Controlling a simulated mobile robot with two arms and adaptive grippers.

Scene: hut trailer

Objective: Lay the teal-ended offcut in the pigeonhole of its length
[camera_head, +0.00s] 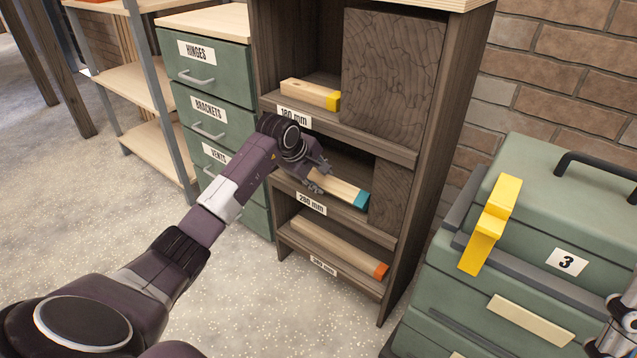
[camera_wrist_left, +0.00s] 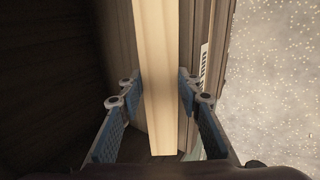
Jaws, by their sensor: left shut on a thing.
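The teal-ended offcut (camera_head: 340,188) is a pale wood bar at the mouth of the middle pigeonhole, whose label (camera_head: 311,203) seems to read 280 mm. Its teal end points right, close to a dark wood block at that side. My left gripper (camera_head: 318,176) is shut on the offcut near its left part. In the left wrist view the bar (camera_wrist_left: 162,70) runs between the two blue-padded fingers (camera_wrist_left: 160,95). Whether it touches the shelf floor I cannot tell. A part of my right gripper (camera_head: 617,320) shows at the right edge, its fingers unclear.
A yellow-ended offcut (camera_head: 310,94) lies in the top pigeonhole, labelled 180 mm. An orange-ended offcut (camera_head: 340,248) lies in the bottom one. Green drawers (camera_head: 208,122) stand left; green toolboxes (camera_head: 540,260) with a yellow piece (camera_head: 490,225) stand right. The floor in front is clear.

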